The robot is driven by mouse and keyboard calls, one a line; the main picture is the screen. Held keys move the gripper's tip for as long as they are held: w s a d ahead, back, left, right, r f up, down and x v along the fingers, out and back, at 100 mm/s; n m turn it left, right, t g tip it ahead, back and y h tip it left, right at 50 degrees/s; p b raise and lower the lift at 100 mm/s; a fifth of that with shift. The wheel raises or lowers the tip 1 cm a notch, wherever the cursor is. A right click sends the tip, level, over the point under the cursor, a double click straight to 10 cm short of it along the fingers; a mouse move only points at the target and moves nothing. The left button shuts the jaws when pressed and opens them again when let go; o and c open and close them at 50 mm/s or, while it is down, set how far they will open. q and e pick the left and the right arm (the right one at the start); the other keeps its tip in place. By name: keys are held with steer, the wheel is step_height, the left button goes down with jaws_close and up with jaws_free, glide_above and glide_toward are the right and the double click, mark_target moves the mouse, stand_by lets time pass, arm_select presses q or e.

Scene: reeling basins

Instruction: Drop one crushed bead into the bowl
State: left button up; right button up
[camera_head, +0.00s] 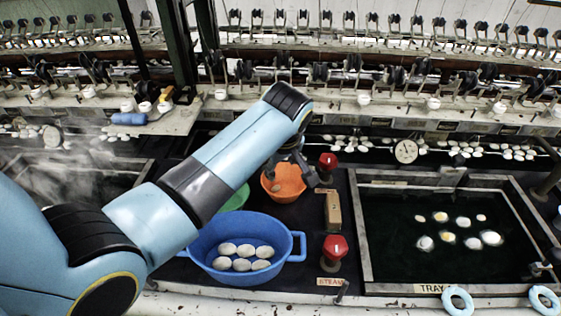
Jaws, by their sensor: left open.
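My left gripper (298,174) is open over the orange bowl (285,193). The arm comes in from the left and bends down there. The gripper covers part of the bowl's rim and inside, so I cannot tell whether anything lies in it or between the fingers. A green bowl (239,198) is mostly hidden behind my arm. The blue two-handled tub (246,278) in front holds several pale oval pieces (241,265). I cannot make out a crushed bead for certain. My right gripper is not in view.
A dark water basin (400,270) with a grey rim and several floating pale pieces (462,222) lies at right. Red-topped knobs (334,247) and (327,161) stand right of the bowl. Light-blue rings (457,301) lie at the front right edge. Reeling machinery lines the back.

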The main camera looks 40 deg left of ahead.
arm_select(q)
steer(key=v, duration=1.2)
steer(key=shift+f, duration=0.1)
